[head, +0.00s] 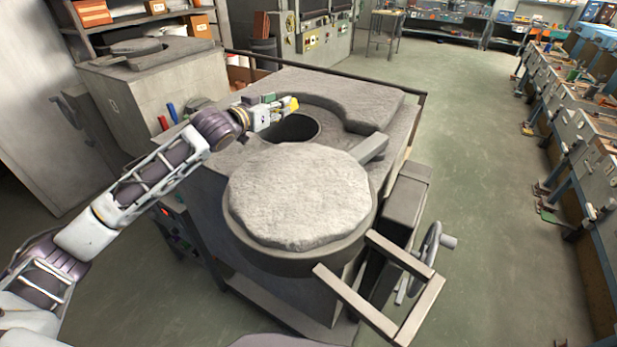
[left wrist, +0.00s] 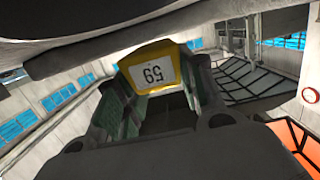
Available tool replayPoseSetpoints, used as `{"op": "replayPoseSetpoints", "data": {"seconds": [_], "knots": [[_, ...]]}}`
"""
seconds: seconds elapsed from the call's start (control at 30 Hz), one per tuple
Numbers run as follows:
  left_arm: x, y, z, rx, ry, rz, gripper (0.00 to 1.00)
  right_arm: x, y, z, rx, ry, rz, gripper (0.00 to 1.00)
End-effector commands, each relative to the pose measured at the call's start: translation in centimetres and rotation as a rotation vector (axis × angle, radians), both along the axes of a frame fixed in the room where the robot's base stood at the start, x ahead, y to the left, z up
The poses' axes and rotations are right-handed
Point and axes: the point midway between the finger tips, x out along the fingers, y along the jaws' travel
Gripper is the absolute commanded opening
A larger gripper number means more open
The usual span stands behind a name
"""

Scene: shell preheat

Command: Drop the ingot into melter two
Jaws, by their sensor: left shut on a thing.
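The ingot (head: 293,103) is a small yellow block. In the left wrist view, the ingot (left wrist: 150,68) carries a white label with two dark digits. My left gripper (head: 285,105) is shut on it, with green finger pads on either side of the ingot. In the head view the gripper and ingot are above the dark round opening (head: 297,128) of the near grey melter (head: 345,97); the exact height is hard to tell. No number is readable on this melter, so I cannot tell whether it is melter two. My right gripper is not in view.
A thick round lid (head: 300,195) lies on the melter's near side. A handwheel (head: 425,255) and bar frame (head: 380,300) stick out at front right. A second grey furnace (head: 155,85) stands at the back left. The floor (head: 480,150) to the right is clear.

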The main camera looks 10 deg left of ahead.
Motion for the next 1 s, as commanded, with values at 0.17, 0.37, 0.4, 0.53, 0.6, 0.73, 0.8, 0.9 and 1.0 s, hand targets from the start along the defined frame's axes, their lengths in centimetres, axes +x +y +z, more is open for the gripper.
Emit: {"op": "replayPoseSetpoints", "data": {"seconds": [0.17,0.37,0.4,0.53,0.6,0.73,0.8,0.9,1.0], "knots": [[0.0,0.0,0.2,0.0,-0.004,0.0,0.45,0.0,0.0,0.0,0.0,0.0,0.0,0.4],[0.0,0.0,0.1,-0.001,-0.002,0.0,0.63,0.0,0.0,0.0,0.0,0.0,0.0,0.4],[0.0,0.0,0.1,-0.001,-0.002,0.0,0.63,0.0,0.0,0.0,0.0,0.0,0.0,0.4],[0.0,0.0,0.1,0.0,-0.001,0.0,0.63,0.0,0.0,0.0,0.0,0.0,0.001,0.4],[0.0,0.0,-0.1,0.0,0.003,0.0,0.63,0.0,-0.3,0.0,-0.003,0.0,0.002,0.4],[-0.1,0.1,0.0,0.001,0.002,0.0,0.63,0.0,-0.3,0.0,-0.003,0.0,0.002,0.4],[-0.3,0.1,0.0,0.0,0.001,0.0,0.63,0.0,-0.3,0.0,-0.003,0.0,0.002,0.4],[-0.7,0.3,0.1,0.0,0.0,0.001,0.63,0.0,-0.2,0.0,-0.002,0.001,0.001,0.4],[-1.3,0.5,0.1,0.001,0.002,0.001,0.63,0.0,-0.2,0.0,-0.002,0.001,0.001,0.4]]}}
